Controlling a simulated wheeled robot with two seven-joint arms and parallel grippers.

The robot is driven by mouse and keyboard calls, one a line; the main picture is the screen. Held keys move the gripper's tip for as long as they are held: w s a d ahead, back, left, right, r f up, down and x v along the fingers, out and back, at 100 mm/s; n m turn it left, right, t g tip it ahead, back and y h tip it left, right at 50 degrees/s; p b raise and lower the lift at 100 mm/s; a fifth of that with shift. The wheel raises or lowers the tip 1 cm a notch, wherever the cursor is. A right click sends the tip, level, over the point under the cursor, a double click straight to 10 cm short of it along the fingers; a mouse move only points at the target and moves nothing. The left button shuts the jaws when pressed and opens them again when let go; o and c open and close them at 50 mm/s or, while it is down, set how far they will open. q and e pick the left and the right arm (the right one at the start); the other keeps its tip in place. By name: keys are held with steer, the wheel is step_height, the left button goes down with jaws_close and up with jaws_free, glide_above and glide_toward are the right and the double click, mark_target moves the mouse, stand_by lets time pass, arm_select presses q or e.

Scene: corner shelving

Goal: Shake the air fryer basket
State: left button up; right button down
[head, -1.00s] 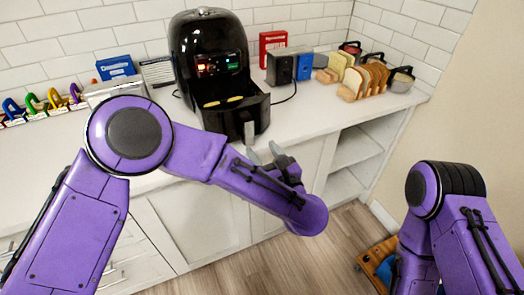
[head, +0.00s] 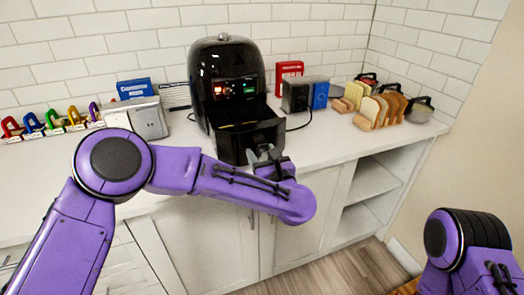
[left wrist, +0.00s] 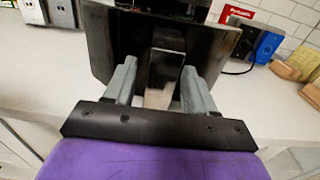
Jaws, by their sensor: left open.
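The black air fryer (head: 226,75) stands on the white counter against the tiled wall. Its basket (head: 245,140) is pulled partly out at the front, and the inside looks dark from here. In the left wrist view the basket front (left wrist: 205,50) fills the upper middle, with its handle (left wrist: 165,68) pointing towards me. My left gripper (head: 262,157) is at the handle; in the left wrist view its two grey fingers (left wrist: 162,90) stand open on either side of the handle, with small gaps. My right arm shows at the lower right, but its gripper is out of view.
A silver box (head: 149,118), a blue box (head: 134,88) and several coloured padlock-like items stand left of the fryer. A red box (head: 289,72), a black box (head: 296,96), bread slices and pots stand to the right. Open shelves (head: 370,180) are below right.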

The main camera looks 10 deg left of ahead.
mark_target(242, 128)
arm_select(q)
steer(key=shift+w+a, duration=0.1)
steer(key=shift+w, duration=0.05)
jaws_close()
steer(key=b+x, duration=0.2)
steer(key=f+b+x, duration=0.1)
steer(key=b+x, duration=0.1)
steer(key=x, duration=0.1)
steer(key=b+x, duration=0.2)
steer(key=x, duration=0.2)
steer(key=shift+w+a+r+b, duration=0.15)
steer(key=shift+w+r+b, duration=0.1)
steer(key=shift+b, duration=0.15)
steer(key=shift+w+a+r, duration=0.1)
steer(key=shift+w+r, duration=0.1)
jaws_free()
